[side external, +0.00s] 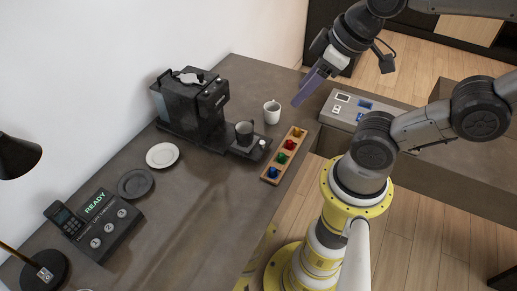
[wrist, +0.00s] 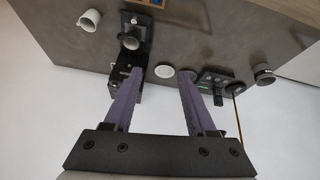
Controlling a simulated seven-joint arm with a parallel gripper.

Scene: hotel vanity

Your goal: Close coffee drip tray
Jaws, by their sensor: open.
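The dark coffee machine (side external: 190,108) stands on the counter near the wall; it also shows beyond my fingers in the wrist view (wrist: 124,68). Its drip tray (side external: 252,151) sticks out from the machine's front toward the wooden capsule holder. A dark cup (side external: 244,132) is on the tray; it shows in the wrist view too (wrist: 130,39). My gripper (side external: 303,92) is open and empty, with purple fingers. It is raised to the right of the machine, apart from the tray. In the wrist view the fingers (wrist: 160,80) are spread wide with nothing between them.
A white mug (side external: 271,113) stands behind the tray. The wooden holder (side external: 267,174) with several coloured capsules lies just right of the tray. A white plate (side external: 162,155), a dark plate (side external: 136,183), a phone panel (side external: 105,226) and a lamp (side external: 18,156) are left. Counter in front is clear.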

